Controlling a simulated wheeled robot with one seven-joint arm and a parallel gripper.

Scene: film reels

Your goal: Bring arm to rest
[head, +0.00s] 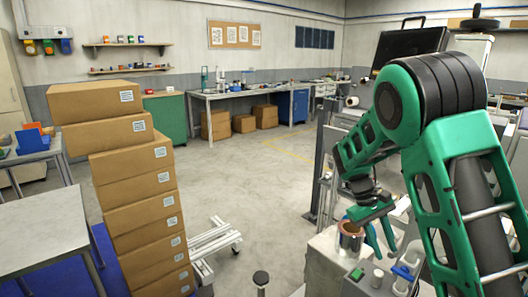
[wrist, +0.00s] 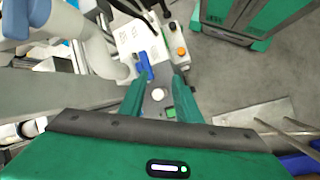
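My arm (head: 440,150) is green and black. It reaches in from the right of the head view, bent at the elbow, with the forearm sloping down. My gripper (head: 376,232) points down over a pale machine or bench at the lower right. In the wrist view the two green fingers of my gripper (wrist: 162,88) stand apart with nothing held between them. Below them are a white round knob (wrist: 157,95) and a green button.
A leaning stack of cardboard boxes (head: 137,205) stands at the left, beside a grey table (head: 40,235). Machine equipment with knobs (head: 400,280) crowds the space under my arm. A workbench (head: 250,92) lines the back wall. The floor (head: 250,185) in the middle is mostly clear.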

